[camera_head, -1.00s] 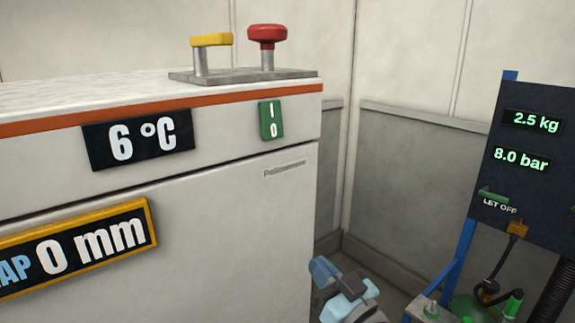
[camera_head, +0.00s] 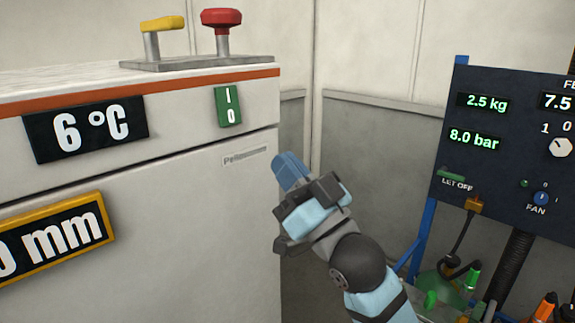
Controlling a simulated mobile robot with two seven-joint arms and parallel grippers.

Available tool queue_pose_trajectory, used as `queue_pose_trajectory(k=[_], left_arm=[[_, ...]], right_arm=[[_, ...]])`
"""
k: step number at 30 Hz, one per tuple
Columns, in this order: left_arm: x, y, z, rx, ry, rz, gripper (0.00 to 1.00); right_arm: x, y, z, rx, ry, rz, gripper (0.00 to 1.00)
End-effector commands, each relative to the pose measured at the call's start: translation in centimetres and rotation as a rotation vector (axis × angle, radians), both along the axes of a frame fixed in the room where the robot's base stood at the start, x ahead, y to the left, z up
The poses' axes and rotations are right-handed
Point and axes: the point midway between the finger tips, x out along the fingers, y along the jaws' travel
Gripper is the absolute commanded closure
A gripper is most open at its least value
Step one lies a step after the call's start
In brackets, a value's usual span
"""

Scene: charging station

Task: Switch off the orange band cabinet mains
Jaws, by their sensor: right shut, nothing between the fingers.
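The white cabinet (camera_head: 180,220) with an orange band (camera_head: 190,86) fills the left side. A green rocker switch (camera_head: 228,106) marked I and 0 is on its front, just under the band near the right corner. My right gripper (camera_head: 282,160) is in front of the cabinet's right edge, below and to the right of the switch, apart from it. It is shut and empty, pointing up and to the left. My left gripper is not in view.
A red mushroom knob (camera_head: 222,18) and a yellow handle (camera_head: 162,24) stand on a plate atop the cabinet. Displays read 6 °C (camera_head: 86,130) and 0 mm (camera_head: 52,242). A dark panel (camera_head: 485,190) with a fan knob stands at right, above hoses and a green bottle.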

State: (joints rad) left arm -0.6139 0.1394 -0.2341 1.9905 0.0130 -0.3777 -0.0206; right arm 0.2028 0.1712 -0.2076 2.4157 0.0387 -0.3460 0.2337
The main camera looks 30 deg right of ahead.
Motion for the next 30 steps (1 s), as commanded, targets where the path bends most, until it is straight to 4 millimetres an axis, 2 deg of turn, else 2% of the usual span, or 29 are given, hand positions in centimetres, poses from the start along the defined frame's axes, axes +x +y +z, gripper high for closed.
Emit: queue_pose_trajectory(k=[1,9,13,18,30], left_arm=[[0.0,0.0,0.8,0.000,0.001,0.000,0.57],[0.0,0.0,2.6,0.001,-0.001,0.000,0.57],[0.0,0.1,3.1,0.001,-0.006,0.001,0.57],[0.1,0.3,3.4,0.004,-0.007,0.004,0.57],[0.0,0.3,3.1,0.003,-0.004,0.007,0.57]], right_arm=[[0.9,0.3,1.2,0.001,-0.002,0.000,1.00],[5.2,1.9,4.6,0.000,-0.001,0.001,1.00],[7.1,2.6,3.8,0.000,0.003,0.001,1.00],[8.3,3.0,3.5,0.000,0.001,0.000,1.00],[8.6,3.1,3.3,0.000,-0.001,0.000,1.00]])
